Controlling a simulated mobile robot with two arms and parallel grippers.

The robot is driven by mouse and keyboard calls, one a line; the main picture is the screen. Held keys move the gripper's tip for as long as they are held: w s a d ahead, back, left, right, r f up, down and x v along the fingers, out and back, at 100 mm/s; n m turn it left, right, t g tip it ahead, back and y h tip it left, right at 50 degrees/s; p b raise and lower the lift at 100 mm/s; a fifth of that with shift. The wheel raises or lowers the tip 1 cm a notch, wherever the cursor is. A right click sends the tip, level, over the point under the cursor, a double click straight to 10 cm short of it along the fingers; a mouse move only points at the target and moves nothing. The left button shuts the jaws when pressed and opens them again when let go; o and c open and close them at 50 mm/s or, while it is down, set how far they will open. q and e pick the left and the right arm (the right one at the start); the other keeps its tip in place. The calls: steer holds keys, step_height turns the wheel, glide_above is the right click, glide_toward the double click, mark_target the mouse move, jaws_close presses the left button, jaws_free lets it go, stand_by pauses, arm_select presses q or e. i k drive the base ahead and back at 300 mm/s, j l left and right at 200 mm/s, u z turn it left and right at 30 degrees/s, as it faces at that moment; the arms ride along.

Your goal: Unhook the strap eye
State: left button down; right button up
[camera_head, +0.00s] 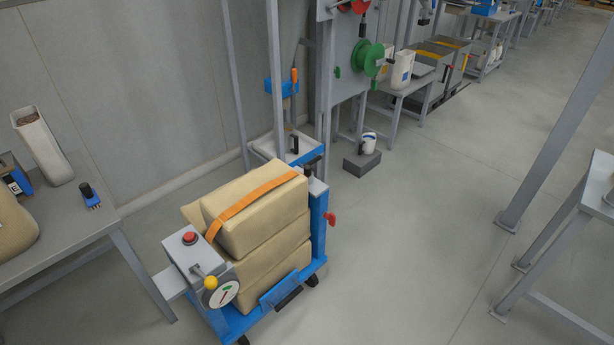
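An orange strap (250,198) lies across the top of several stacked tan sacks (262,228) on a blue cart (318,228). One end of the strap reaches the sacks' far right edge, near a dark fitting (311,162) on the cart's right post. The other end runs down at the left, beside the grey box with a red button (190,238). The strap eye and its hook are too small or hidden to tell apart. Neither of my grippers is in view.
The cart also has a yellow-knobbed lever (211,282), a round dial (224,293) and a red knob (330,219). A grey table (60,232) stands close at its left. Floor to the right (420,240) is clear.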

mark_target(170, 282)
steer(key=i+l+u, duration=0.15)
steer(key=u, duration=0.35)
steer(key=i+l+u, duration=0.15)
steer(key=u, duration=0.35)
steer(key=l, duration=0.1)
